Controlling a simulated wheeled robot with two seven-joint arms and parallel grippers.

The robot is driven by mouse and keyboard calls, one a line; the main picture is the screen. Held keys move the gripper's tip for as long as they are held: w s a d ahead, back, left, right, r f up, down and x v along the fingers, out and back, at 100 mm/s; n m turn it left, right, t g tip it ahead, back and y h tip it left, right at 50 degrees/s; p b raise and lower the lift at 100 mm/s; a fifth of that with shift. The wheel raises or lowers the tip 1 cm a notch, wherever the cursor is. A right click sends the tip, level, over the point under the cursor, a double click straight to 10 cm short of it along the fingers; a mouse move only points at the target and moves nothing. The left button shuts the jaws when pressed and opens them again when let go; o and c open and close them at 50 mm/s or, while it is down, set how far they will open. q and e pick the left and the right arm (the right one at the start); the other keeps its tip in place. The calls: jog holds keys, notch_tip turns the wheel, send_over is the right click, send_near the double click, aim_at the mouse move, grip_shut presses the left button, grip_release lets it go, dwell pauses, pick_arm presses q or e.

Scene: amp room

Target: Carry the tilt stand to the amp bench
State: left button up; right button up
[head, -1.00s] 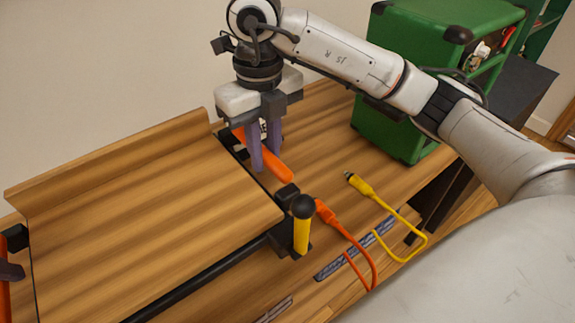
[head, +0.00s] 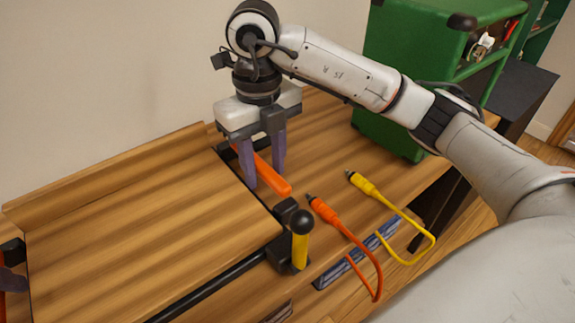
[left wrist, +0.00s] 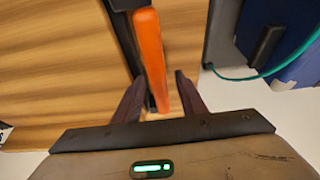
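The tilt stand is a wide wood-grain board (head: 130,225) in a black frame, with an orange handle on each side and a yellow knob post (head: 300,245) at its front right corner. It appears to rest on the wooden bench (head: 400,175); its underside is hidden. My right gripper (head: 264,185) points down, its purple fingers apart, at the right orange handle (head: 275,178). My left gripper (left wrist: 158,75) is open, with the left orange handle (left wrist: 150,60) between or just beyond its fingers; contact is unclear. Only a bit of it shows at the head view's left edge.
A green amplifier (head: 405,85) stands on the bench at the back right. An orange cable plug (head: 322,210) and a yellow cable plug (head: 362,185) lie right of the stand. A wall (head: 100,80) is behind. A blue object (left wrist: 290,45) shows in the left wrist view.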

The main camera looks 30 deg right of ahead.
pick_arm(q)
jog(key=shift+s+r, duration=0.1)
jog(key=shift+r, duration=0.4)
pick_arm(e)
jog(key=shift+a, duration=0.1)
pick_arm(q)
jog(key=v, duration=1.1)
pick_arm(e)
notch_tip(320, 180, up, 12)
dwell(0.4)
pick_arm(q)
jog(key=shift+s, duration=0.1)
